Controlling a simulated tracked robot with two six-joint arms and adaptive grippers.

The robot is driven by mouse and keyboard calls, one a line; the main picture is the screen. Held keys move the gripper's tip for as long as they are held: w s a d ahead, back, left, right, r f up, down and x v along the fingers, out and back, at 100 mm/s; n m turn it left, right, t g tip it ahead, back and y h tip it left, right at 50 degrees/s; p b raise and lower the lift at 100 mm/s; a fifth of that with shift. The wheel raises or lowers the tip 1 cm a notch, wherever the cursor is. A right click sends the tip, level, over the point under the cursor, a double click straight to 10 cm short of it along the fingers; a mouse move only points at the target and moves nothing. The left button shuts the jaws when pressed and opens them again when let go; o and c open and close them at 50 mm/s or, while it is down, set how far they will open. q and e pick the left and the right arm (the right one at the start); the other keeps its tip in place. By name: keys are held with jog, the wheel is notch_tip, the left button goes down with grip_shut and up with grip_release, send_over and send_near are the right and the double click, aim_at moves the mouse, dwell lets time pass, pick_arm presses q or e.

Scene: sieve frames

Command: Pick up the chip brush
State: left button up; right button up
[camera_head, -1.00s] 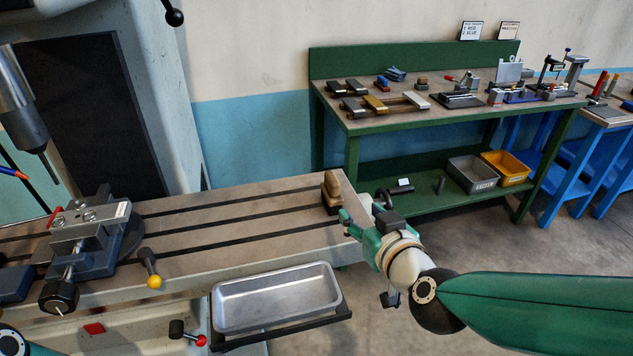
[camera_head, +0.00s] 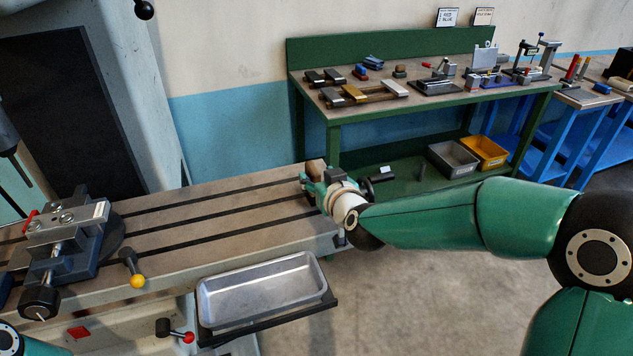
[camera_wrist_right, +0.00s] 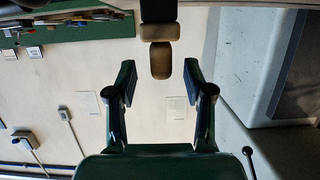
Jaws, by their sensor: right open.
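The chip brush (camera_head: 316,167) stands at the right end of the machine table (camera_head: 215,215). Its brown upper part shows in the head view; my right gripper hides the rest. In the right wrist view the brush (camera_wrist_right: 161,58) has a brown end, a tan block and a dark part running to the top edge. My right gripper (camera_head: 314,186) is open at the brush. In the wrist view its fingers (camera_wrist_right: 160,75) stand either side of the brush's line, with gaps on both sides. I cannot tell how deep the brush is between them. My left gripper is out of view.
A vise (camera_head: 62,240) sits on the table's left part, beside a yellow-knobbed lever (camera_head: 132,268). A metal tray (camera_head: 262,290) hangs at the front. A green bench (camera_head: 400,112) with tools stands behind. The table's slotted middle is clear.

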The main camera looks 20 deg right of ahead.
aim_at(313, 170)
jog(key=x, duration=0.4)
jog(key=shift+r+p, duration=0.15)
jog(key=shift+p, duration=0.2)
grip_shut()
